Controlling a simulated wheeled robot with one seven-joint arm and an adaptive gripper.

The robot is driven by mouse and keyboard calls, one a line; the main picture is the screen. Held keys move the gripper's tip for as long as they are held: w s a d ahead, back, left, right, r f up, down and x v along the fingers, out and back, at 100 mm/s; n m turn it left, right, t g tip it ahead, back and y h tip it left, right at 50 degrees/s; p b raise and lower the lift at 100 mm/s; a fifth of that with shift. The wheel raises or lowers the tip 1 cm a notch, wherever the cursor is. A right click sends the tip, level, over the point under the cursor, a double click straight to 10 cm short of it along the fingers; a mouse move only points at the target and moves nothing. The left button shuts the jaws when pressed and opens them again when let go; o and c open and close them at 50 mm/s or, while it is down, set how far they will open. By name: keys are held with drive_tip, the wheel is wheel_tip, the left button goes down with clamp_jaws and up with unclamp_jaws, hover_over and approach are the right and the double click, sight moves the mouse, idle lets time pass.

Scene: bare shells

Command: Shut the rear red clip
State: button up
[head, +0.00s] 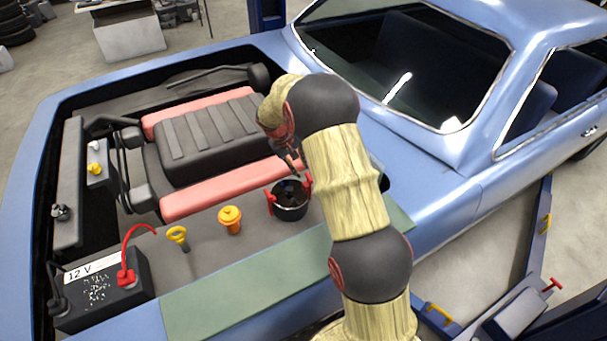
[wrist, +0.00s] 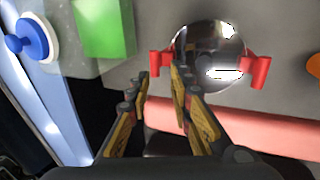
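A black round canister (head: 290,208) with a shiny, glassy top stands on the grey engine-bay deck; its top also shows in the wrist view (wrist: 212,52). It has a red clip on each side. The rear red clip (head: 307,184), toward the windshield, is at the canister's left in the wrist view (wrist: 160,63). The front red clip (head: 272,203) is on the opposite side, at right in the wrist view (wrist: 258,71). I cannot tell how far either clip is open. My gripper (wrist: 159,77) is open and empty, its fingertips close to the rear clip; contact is unclear.
An orange cap (head: 230,219), a yellow-handled dipstick (head: 178,236) and a battery (head: 100,290) stand along the deck. The pink-and-black engine (head: 205,140) lies behind the canister. A green block (wrist: 103,27) and a blue cap (wrist: 33,37) are beyond the rear clip.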

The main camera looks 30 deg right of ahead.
drive_tip(key=shift+v, duration=2.15)
drive_tip(key=s+a+f+g, duration=0.1)
drive_tip(key=s+a+f, duration=0.15)
drive_tip(key=s, duration=0.25)
drive_tip(key=s+a+r+t+y+b, duration=0.1)
drive_tip(key=s+a+r, duration=0.3)
drive_tip(key=s, duration=0.7)
drive_tip(key=s+a+r+t+y+b, duration=0.1)
drive_tip(key=s+a+r+t+b, duration=0.2)
drive_tip(key=s+a+r, duration=0.2)
drive_tip(key=s+a+r+t+y+b, duration=0.1)
drive_tip(key=s+a+r, duration=0.4)
drive_tip(key=s+r, duration=0.5)
drive_tip(key=s+t+y, duration=0.1)
drive_tip(key=s, duration=0.6)
drive_tip(key=shift+t+b, duration=0.3)
drive_tip(key=shift+b, duration=0.1)
